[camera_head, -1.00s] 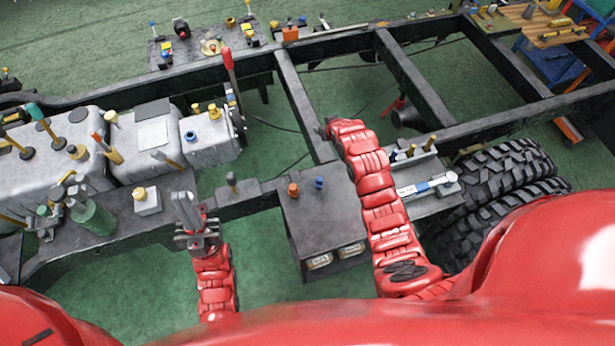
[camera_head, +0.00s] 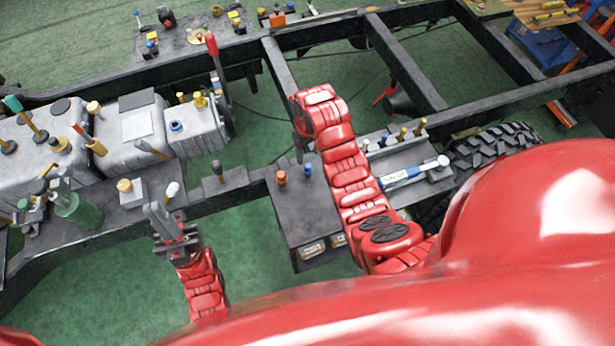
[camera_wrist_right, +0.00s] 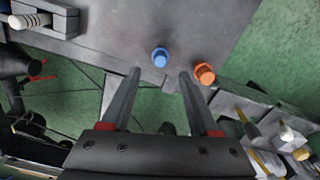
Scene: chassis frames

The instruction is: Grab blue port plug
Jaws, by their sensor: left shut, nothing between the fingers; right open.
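The blue port plug (camera_head: 307,169) stands upright on a dark box top (camera_head: 312,215), beside an orange plug (camera_head: 281,178). My right gripper (camera_head: 300,152) points down just behind these plugs in the head view. In the right wrist view, the blue plug (camera_wrist_right: 160,57) lies just beyond the gap between the open, empty fingers (camera_wrist_right: 159,74). The orange plug (camera_wrist_right: 204,73) is close to the right finger's tip there. My left gripper (camera_head: 160,217) is shut and empty, low at the left near the frame rail.
A grey tank (camera_head: 195,130) with a blue cap (camera_head: 176,126) and yellow fittings stands at the left. A red-handled lever (camera_head: 212,50) rises behind it. A tray with a white-and-blue tool (camera_head: 410,172) lies right of my right arm. Black chassis rails (camera_head: 405,65) cross the back.

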